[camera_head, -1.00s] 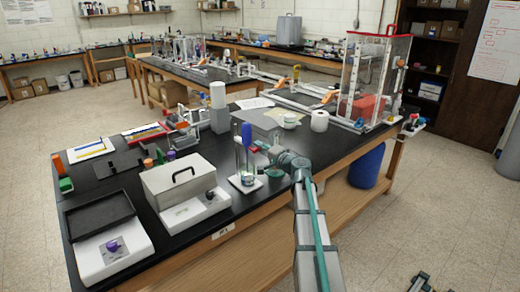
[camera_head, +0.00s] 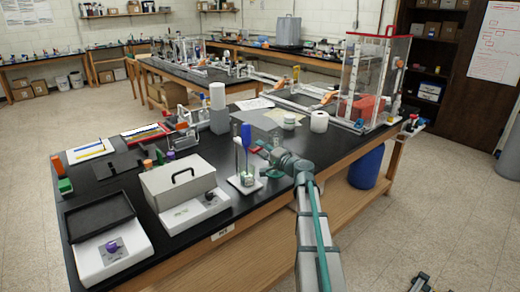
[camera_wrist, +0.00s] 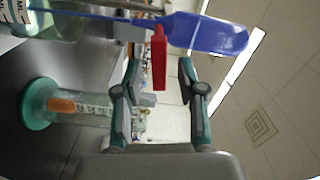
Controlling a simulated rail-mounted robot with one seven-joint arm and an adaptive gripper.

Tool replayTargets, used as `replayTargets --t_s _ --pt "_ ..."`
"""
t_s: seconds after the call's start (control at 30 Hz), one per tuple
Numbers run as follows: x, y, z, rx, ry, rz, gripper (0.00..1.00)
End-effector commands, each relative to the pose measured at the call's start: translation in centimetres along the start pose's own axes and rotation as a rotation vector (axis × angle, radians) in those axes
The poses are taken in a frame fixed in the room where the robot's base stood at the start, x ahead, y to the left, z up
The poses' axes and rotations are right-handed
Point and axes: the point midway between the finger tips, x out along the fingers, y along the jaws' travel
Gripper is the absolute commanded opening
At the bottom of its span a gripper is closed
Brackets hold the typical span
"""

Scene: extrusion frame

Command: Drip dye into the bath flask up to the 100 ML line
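The bath flask (camera_head: 246,178), clear glass, stands on a white plate at the bench's front edge. Part of it, with ML marks, shows in the wrist view (camera_wrist: 52,22). A dropper with a blue bulb (camera_head: 246,134) stands upright above the flask; in the wrist view its bulb (camera_wrist: 208,33) points right and its thin stem runs left toward the flask. A red tab (camera_wrist: 159,58) projects beside the stem from a grey piece. My gripper (camera_wrist: 158,68) is open, its fingers either side of the tab with gaps. The flask's liquid level cannot be read.
A clear graduated cylinder (camera_wrist: 90,107) with a green base and orange band stands close to my gripper. A grey box with a handle (camera_head: 178,180) stands left of the flask. A paper roll (camera_head: 319,122) and a clear enclosure (camera_head: 375,80) stand farther right.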

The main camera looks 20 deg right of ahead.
Motion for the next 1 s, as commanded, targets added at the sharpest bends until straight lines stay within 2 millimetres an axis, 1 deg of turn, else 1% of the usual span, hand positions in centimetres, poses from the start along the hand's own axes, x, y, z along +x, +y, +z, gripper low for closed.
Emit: replayTargets --t_s 0.03,0.3,0.4,0.5,0.6,0.7,1.0 --pt "-1.1 0.0 0.1 0.0 0.002 0.0 0.4" --pt "-6.3 0.0 0.2 0.0 0.003 0.0 0.4" --pt "-8.0 0.0 0.1 0.0 0.004 0.001 0.4" --pt "-9.3 0.0 0.1 0.0 0.002 0.0 0.4" --pt "-10.1 0.0 0.0 0.0 0.003 0.0 0.4" --pt "-10.5 0.0 0.1 0.0 0.001 0.0 0.4" --pt "-10.6 0.0 0.0 0.0 0.001 0.0 0.4"
